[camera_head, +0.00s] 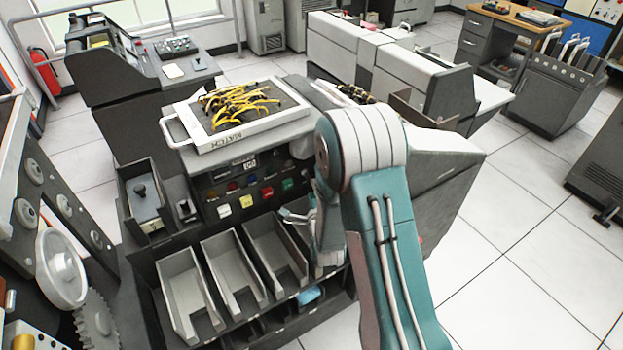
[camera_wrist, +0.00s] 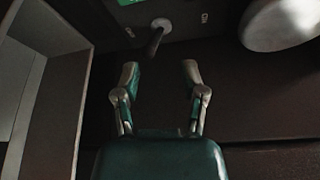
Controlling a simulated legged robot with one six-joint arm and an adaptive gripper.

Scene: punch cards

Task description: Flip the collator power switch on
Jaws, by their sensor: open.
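The collator (camera_head: 212,212) is a dark machine with a control panel of coloured buttons and open card pockets below. In the wrist view, a small switch lever (camera_wrist: 155,42) with a pale round base sticks out of the dark panel, tilted downward. My gripper (camera_wrist: 161,74) is open and empty. Its two fingertips are below the lever in the picture, one to each side, and apart from it. In the head view my gripper (camera_head: 303,214) is in front of the right part of the panel. My arm hides that part of the panel, and I cannot make out the switch there.
A white tray (camera_head: 240,133) of yellow cables sits on top of the collator. A pale rounded part (camera_wrist: 284,25) juts out right of the switch. A pocket wall (camera_wrist: 62,115) stands left of my gripper. Pale pockets (camera_head: 187,290) line the front.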

